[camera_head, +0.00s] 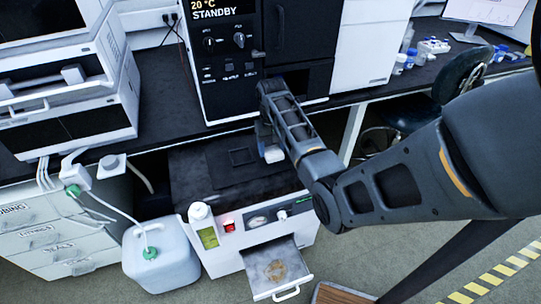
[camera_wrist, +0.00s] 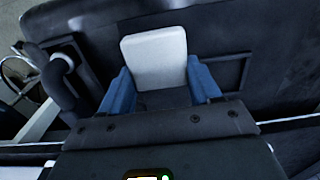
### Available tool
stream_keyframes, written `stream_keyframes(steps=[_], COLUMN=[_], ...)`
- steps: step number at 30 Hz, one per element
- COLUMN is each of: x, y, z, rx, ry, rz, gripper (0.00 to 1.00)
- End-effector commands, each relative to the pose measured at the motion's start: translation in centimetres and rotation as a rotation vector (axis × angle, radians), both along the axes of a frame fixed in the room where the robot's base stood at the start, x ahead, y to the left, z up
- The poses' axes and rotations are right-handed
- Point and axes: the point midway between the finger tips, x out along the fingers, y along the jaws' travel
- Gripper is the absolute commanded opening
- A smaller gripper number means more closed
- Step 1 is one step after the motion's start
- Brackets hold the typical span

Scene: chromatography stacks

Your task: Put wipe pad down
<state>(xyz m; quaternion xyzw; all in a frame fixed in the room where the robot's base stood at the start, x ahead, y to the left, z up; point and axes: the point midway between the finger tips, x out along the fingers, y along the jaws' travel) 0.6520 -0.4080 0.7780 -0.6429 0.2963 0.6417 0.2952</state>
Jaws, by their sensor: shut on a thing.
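The wipe pad (camera_wrist: 155,58) is a pale, rounded block held between the two blue fingers of my gripper (camera_wrist: 160,85) in the wrist view. In the head view, the pad (camera_head: 274,154) shows as a small white piece below my gripper (camera_head: 264,140). My gripper is over the dark top of a low bench unit (camera_head: 195,170). A square outline (camera_head: 243,156) is marked on that dark top, just left of the pad. I cannot tell whether the pad touches the surface.
An open drawer (camera_head: 277,268) with a brownish patch juts out in front. A white canister (camera_head: 160,255) with tubing stands on the floor at left. The black STANDBY instrument (camera_head: 235,70) rises behind my arm.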

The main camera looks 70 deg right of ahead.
Motion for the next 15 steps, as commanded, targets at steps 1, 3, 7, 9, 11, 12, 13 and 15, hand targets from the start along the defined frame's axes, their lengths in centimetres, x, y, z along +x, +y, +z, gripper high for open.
stream_keyframes(steps=[1,3,7,9,11,12,13,15], x=[0.2,0.3,0.2,0.3,0.2,0.3,0.3,0.3], y=[0.1,0.2,0.2,0.1,0.1,0.1,0.1,0.1], z=[-0.2,-0.6,-2.4,-3.3,-3.9,-4.1,-4.2,-4.3], rx=[0.001,0.002,0.003,0.003,0.003,0.001,0.001,0.001], ry=[0.001,0.002,0.003,0.001,0.001,0.0,0.0,-0.001], rz=[0.0,-0.001,-0.002,-0.002,-0.002,-0.002,-0.002,-0.002], gripper=[0.29,0.29,0.29,0.29,0.29,0.29,0.29,0.29])
